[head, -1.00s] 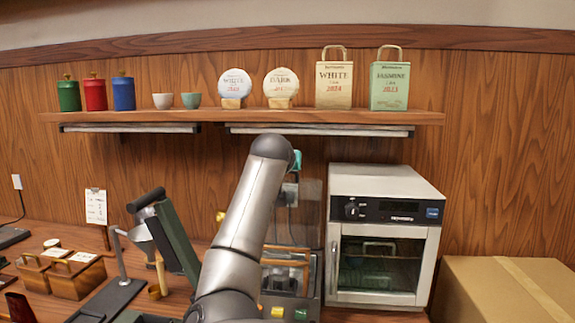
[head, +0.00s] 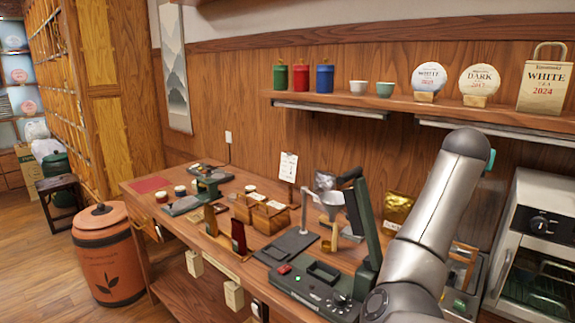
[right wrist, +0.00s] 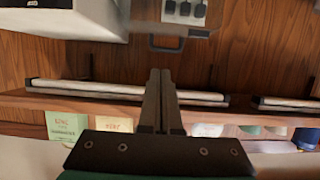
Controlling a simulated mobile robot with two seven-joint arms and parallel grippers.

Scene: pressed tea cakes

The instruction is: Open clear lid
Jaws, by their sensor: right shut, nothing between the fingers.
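In the right wrist view, a greyish see-through panel (right wrist: 145,13), apparently the clear lid, shows at the top edge with a dark handle (right wrist: 167,43) beside it. Its full outline is cut off. My right gripper (right wrist: 160,74) is shut and empty, apart from the handle in the picture. In the head view, a machine with a brown-framed part (head: 462,262) is mostly hidden behind my arm. I cannot make out its lid there. My left gripper is in neither view.
A white oven (head: 535,245) stands at the right, close to my arm. A shelf (head: 400,102) with tea cakes and canisters runs above. A green device (head: 320,290) with an upright dark arm, a funnel stand (head: 332,205) and wooden boxes (head: 270,216) crowd the counter.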

